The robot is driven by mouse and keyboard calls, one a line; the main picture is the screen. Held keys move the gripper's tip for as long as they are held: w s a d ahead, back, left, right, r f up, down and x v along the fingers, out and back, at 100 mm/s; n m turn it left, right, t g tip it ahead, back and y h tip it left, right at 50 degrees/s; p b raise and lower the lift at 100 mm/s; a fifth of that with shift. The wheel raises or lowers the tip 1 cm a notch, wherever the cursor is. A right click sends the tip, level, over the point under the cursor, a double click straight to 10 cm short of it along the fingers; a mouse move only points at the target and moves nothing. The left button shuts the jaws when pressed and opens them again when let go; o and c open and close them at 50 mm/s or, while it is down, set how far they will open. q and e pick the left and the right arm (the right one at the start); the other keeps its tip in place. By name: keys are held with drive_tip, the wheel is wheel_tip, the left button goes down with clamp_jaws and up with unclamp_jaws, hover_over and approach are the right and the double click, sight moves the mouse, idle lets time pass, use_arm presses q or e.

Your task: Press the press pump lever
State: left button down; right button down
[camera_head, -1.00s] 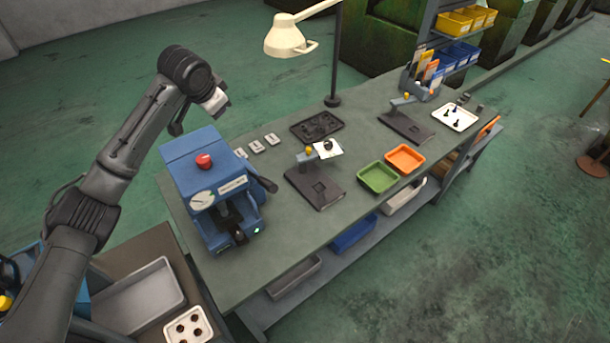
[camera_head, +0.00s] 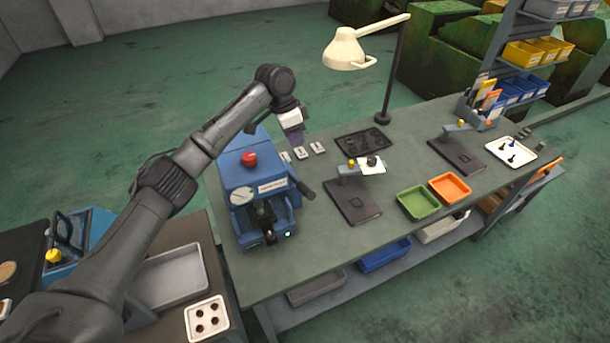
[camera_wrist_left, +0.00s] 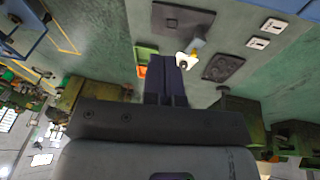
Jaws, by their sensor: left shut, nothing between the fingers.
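The blue press machine (camera_head: 243,178) stands at the left end of the grey-green bench, with a red button (camera_head: 249,158) on top. A dark lever (camera_head: 304,190) sticks out from its right side; I take it for the pump lever. My left gripper (camera_head: 296,137) is shut and empty, above and behind the machine's right side, and appears apart from the lever. In the left wrist view its closed fingers (camera_wrist_left: 170,78) point out over the bench. The lever cannot be made out there. My right gripper is not in view.
A dark fixture (camera_head: 352,202), a green tray (camera_head: 418,202) and an orange tray (camera_head: 450,188) lie to the right. A tall lamp (camera_head: 347,50) rises from the bench's back edge.

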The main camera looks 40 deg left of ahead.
use_arm(q)
drive_tip(key=p, duration=0.2)
hover_over(308, 188)
drive_tip(key=a, duration=0.1)
drive_tip(key=f, duration=1.1)
drive_tip(key=shift+w+a+f, duration=0.2)
drive_tip(key=shift+f, duration=0.05)
drive_tip(key=shift+s+d+f, duration=0.15)
drive_tip(key=shift+f, duration=0.25)
drive_tip(key=shift+s+d+f, duration=0.1)
drive_tip(key=shift+s+f, duration=0.05)
drive_tip(key=shift+f, duration=0.25)
